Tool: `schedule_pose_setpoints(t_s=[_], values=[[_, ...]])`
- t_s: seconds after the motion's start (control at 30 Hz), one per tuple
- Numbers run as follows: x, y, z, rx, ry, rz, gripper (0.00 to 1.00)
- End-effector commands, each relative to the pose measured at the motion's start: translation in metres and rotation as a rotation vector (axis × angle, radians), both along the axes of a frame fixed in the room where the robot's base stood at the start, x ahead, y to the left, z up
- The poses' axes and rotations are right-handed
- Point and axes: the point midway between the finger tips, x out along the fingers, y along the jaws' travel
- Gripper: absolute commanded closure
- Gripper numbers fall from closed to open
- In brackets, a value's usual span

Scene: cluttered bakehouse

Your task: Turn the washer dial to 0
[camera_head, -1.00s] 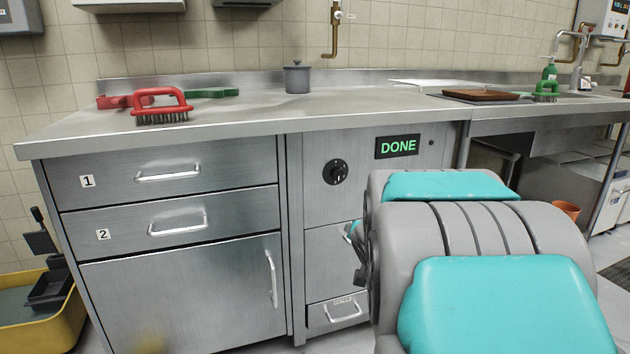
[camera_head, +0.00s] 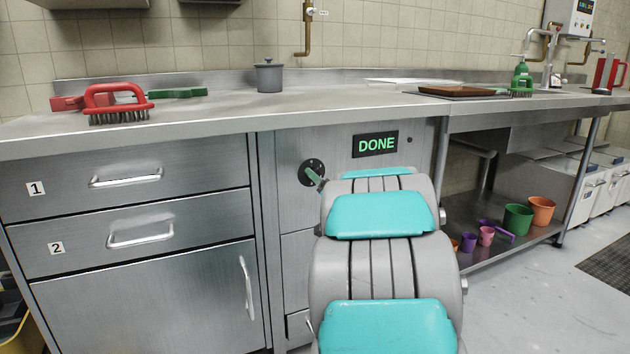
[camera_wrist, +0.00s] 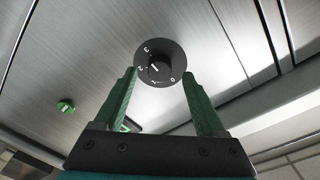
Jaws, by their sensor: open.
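The washer dial (camera_head: 311,172) is a round black plate with a knob on the steel front panel, left of a display (camera_head: 375,145) reading DONE in green. My gripper (camera_head: 316,179) is at the dial in the head view, mostly hidden behind my arm. In the wrist view the dial (camera_wrist: 172,52) lies ahead between the tips of the two green fingers of my gripper (camera_wrist: 158,74). The fingers are apart with nothing between them but the view of the knob. White digits ring the knob, with 0 at lower right. Whether the fingers touch the knob is unclear.
Drawers marked 1 (camera_head: 126,181) and 2 (camera_head: 140,234) are shut on the left. The counter (camera_head: 220,118) above holds a red brush (camera_head: 116,103) and a grey pot (camera_head: 268,77). Coloured buckets (camera_head: 518,218) stand on a low shelf at right.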

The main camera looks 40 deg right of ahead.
Motion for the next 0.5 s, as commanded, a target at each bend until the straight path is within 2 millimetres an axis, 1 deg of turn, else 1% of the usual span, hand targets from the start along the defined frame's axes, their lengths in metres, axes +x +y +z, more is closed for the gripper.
schedule_pose_setpoints(t_s=[0.03, 0.2, 0.33, 0.5], values=[[0.007, -0.001, -0.002, -0.001, 0.002, 0.001, 0.27], [0.022, -0.006, 0.000, -0.002, 0.001, -0.001, 0.27], [0.026, -0.008, 0.000, 0.000, 0.001, -0.001, 0.27], [0.027, -0.008, 0.000, 0.000, 0.001, -0.001, 0.27]])
